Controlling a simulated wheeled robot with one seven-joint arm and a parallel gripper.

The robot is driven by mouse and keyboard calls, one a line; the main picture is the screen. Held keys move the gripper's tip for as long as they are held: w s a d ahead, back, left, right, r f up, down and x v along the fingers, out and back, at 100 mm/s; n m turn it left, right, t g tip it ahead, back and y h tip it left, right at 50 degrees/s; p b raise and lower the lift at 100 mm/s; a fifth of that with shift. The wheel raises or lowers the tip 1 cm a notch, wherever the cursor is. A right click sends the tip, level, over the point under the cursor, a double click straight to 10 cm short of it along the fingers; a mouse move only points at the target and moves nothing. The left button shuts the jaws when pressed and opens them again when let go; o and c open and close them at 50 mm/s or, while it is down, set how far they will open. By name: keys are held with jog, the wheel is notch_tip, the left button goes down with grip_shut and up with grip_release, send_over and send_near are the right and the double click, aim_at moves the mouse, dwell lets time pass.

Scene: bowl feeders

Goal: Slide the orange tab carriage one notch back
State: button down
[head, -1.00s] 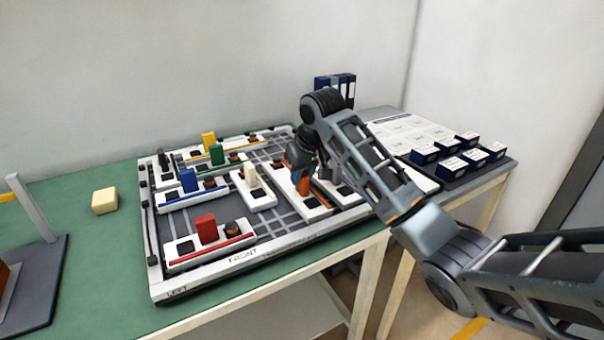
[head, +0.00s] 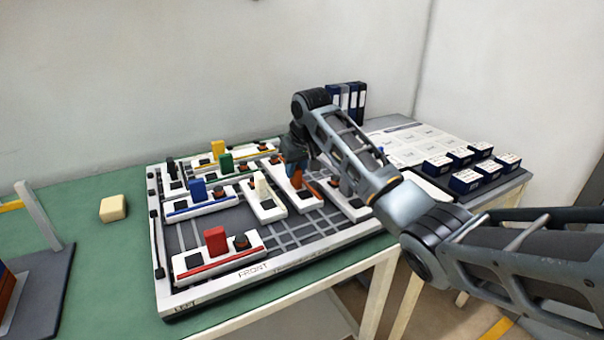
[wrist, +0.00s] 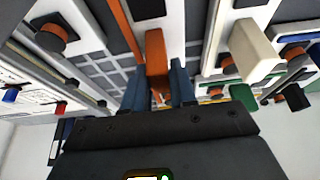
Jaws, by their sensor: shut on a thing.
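The orange tab (head: 297,178) stands upright on a white carriage (head: 306,203) with an orange stripe, right of the centre of the framed board. My gripper (head: 297,163) reaches down from above and is shut on this tab. In the wrist view the orange tab (wrist: 157,55) sits between my two blue-grey fingers (wrist: 157,88). Bare gridded floor shows in front of the orange carriage. My fingers and wrist hide part of the carriage's back end and the board behind it.
A carriage with a cream tab (head: 261,186) stands close on the left. Red (head: 216,240), blue (head: 197,189), green (head: 226,162) and yellow (head: 218,149) tabs sit further left. Another white carriage (head: 345,201) lies to the right. Labelled boxes (head: 467,181) stand at the far right.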

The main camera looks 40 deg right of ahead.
jog(key=shift+w+d, duration=0.1)
jog(key=shift+w, duration=0.2)
jog(key=c, duration=1)
grip_release()
jog(key=v, duration=0.7)
jog(key=shift+s+r, duration=0.2)
jog(key=shift+r, duration=0.15)
